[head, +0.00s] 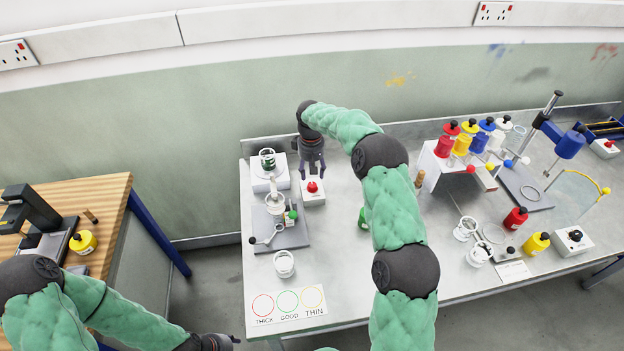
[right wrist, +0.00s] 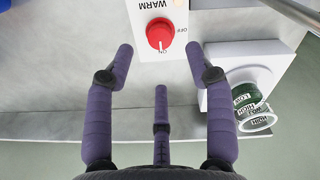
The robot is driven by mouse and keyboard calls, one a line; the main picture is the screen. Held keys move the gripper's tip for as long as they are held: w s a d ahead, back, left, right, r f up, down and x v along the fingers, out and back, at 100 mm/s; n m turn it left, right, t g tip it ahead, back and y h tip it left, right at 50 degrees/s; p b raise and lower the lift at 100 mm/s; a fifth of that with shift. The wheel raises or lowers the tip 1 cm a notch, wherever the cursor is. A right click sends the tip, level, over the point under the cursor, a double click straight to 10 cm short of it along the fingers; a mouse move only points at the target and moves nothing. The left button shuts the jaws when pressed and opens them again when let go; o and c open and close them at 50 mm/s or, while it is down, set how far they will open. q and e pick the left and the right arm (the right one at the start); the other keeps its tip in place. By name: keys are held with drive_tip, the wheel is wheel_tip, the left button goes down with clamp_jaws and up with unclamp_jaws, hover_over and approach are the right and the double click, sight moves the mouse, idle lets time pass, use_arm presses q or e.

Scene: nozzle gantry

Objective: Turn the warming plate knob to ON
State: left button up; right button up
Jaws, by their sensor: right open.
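The warming plate knob (head: 312,187) is a red knob on a small white box in the head view, at the left back of the grey bench. In the right wrist view the red knob (right wrist: 159,33) sits on a white panel marked WARM, OFF and ON. Its pale pointer mark lies on the side by the ON label. My right gripper (head: 312,174) is open just above the knob. In the right wrist view its spread, empty fingers (right wrist: 160,62) stand apart from the knob. My left gripper (head: 220,342) is at the bottom edge; its fingers are unclear.
Left of the knob box stands a white plate unit (head: 259,184) with a dark green-banded jar (right wrist: 247,98). Coloured bottles (head: 462,145) crowd the right. The wall is close behind.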

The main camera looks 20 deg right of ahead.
sight(312, 185)
drive_tip(key=shift+r, duration=2.5)
